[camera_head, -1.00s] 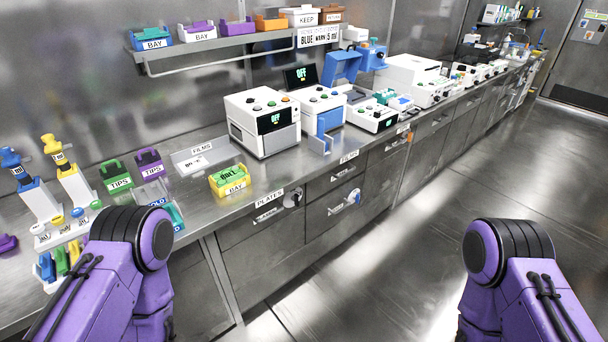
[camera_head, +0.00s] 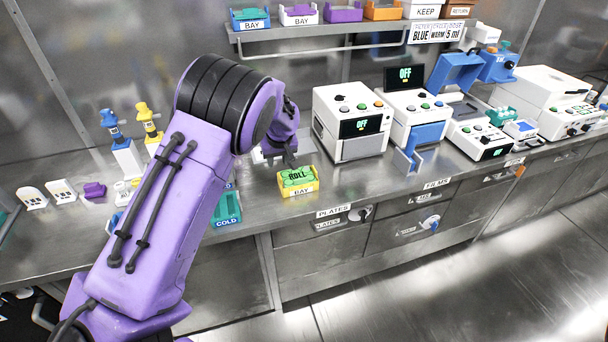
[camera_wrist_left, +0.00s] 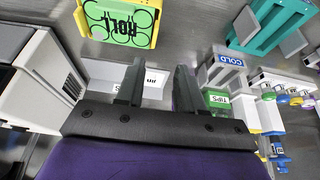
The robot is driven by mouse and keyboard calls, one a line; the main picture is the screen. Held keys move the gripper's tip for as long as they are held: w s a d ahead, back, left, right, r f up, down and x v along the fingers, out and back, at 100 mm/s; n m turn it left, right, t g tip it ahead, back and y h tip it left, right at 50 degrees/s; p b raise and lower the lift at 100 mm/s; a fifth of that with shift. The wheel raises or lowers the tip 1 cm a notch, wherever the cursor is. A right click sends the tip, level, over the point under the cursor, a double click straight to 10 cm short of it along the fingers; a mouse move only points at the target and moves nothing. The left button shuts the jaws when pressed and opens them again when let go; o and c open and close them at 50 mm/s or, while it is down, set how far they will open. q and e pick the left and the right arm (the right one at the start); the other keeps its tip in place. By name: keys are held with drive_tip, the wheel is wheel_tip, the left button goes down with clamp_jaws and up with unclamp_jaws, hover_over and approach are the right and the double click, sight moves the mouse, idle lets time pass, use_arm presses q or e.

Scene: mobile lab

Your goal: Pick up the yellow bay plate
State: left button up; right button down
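The yellow bay plate (camera_head: 298,187) sits on the steel bench, with a green piece marked ROLL in its top and a BAY label on its front. In the left wrist view the yellow bay plate (camera_wrist_left: 119,40) is at the top, cut by the edge, beyond the fingertips. My left gripper (camera_head: 291,159) is over the bench just behind and above the plate, apart from it as far as I can tell. In the left wrist view my left gripper (camera_wrist_left: 157,82) has its two fingers apart with nothing between them. My right gripper is not in view.
A white machine (camera_head: 352,122) stands right of the plate. A teal COLD holder (camera_head: 228,209) is to its left. A shelf (camera_head: 320,30) with coloured bays runs above. The bench strip in front of the plate is clear.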

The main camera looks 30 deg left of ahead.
sight(280, 176)
use_arm(q)
drive_tip(key=p+x, duration=0.1)
drive_tip(key=x, duration=0.2)
drive_tip(key=p+x, duration=0.1)
drive_tip(key=x, duration=0.2)
drive_tip(key=d+p+x, duration=0.1)
drive_tip(key=x, duration=0.2)
drive_tip(key=shift+w+d, duration=0.15)
drive_tip(key=shift+w, duration=0.2)
drive_tip(key=shift+f, duration=0.25)
drive_tip(key=shift+s, duration=0.1)
drive_tip(key=shift+c, duration=0.3)
clamp_jaws()
